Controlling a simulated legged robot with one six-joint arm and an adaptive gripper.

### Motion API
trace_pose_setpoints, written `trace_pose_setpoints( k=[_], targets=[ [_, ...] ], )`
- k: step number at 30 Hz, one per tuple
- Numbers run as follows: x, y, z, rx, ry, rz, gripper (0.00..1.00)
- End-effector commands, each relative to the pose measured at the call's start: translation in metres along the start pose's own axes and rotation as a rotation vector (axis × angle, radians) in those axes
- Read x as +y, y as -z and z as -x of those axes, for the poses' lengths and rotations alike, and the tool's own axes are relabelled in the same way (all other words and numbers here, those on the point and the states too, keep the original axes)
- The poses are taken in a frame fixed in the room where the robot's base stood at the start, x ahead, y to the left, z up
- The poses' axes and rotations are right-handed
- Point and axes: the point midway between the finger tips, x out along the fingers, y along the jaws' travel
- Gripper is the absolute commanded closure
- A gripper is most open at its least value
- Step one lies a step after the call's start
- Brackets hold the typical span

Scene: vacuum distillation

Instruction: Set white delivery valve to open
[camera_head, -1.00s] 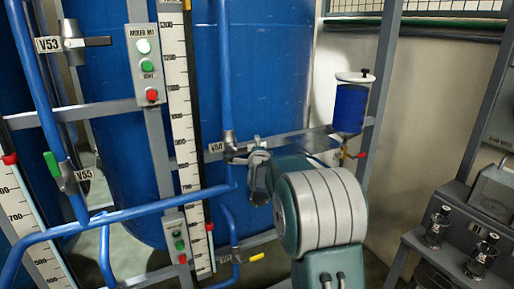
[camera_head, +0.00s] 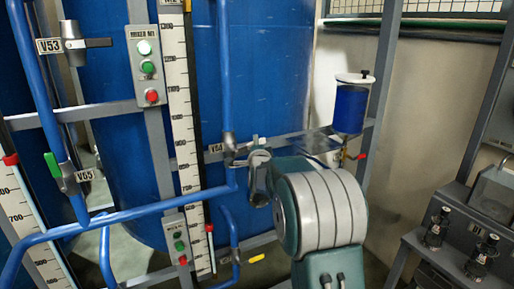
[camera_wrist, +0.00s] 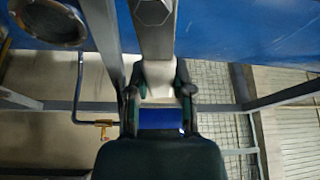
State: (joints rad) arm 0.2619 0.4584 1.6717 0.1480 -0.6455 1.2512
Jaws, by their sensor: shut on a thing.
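The valve labelled V54 (camera_head: 229,148) is on the vertical blue pipe in front of the blue tank, with its label partly hidden. In the wrist view, a grey metal valve body (camera_wrist: 154,14) is at the top, with a pale white lever (camera_wrist: 159,74) extending down from it. My gripper (camera_wrist: 158,92) has a dark finger on each side of this lever and is shut on it. In the head view, my gripper (camera_head: 258,172) is just right of V54; my arm hides most of the lever and the fingertips.
Valve V53 (camera_head: 75,43) has a black lever, and valve V55 (camera_head: 68,178) has a green one. A mixer button box (camera_head: 147,65) stands left of the arm. A small blue vessel (camera_head: 350,108) is at the right. Blue pipes and grey frame bars surround the gripper.

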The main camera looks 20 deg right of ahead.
Motion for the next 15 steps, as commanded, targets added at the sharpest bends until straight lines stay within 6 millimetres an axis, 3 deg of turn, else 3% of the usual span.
trace_pose_setpoints(
  k=[15],
  targets=[
    [-0.032, -0.009, 0.003, -0.004, 0.183, 0.451, 1.00]
  ],
)
